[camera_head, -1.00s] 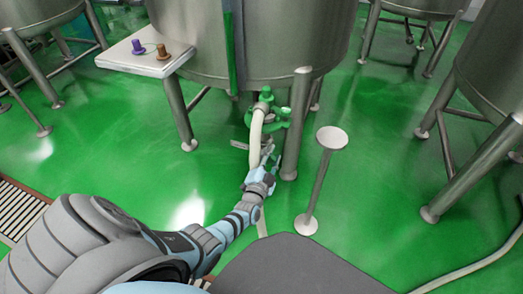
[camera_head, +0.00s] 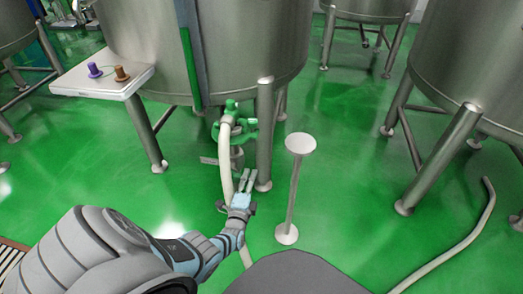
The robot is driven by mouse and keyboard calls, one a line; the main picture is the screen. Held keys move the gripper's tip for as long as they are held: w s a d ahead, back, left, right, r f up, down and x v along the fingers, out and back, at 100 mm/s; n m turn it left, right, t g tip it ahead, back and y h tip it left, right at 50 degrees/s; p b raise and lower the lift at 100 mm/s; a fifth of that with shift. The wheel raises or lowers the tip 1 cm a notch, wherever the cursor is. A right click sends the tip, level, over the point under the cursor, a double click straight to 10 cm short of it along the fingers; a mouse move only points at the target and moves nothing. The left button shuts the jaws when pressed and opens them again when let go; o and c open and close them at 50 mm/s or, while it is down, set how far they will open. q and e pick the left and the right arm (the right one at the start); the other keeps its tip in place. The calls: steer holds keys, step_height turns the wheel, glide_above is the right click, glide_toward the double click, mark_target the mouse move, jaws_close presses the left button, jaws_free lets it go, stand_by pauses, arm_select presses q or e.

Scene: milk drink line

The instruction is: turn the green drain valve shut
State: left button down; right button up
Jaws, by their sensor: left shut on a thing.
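The green drain valve (camera_head: 237,130) sits under the middle tank, beside one of its legs. A white hose (camera_head: 225,150) hangs from the valve's fitting to the floor. My left gripper (camera_head: 247,180) is below the valve with its fingers pointing up. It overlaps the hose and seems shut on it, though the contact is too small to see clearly. The fingers are apart from the green valve. My right gripper is not in view.
A round-topped stand (camera_head: 300,144) stands right of the tank leg. Another hose (camera_head: 455,250) lies on the right. Green floor is clear between.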

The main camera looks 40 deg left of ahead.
arm_select(q)
steer(key=shift+s+f, duration=0.1)
steer(key=shift+f, duration=0.1)
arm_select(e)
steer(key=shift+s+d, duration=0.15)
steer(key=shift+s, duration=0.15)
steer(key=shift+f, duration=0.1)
arm_select(q)
steer(key=c, duration=1.2)
jaws_free()
steer(key=shift+o, duration=0.2)
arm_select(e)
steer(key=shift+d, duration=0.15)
arm_select(q)
steer(key=v, duration=1.2)
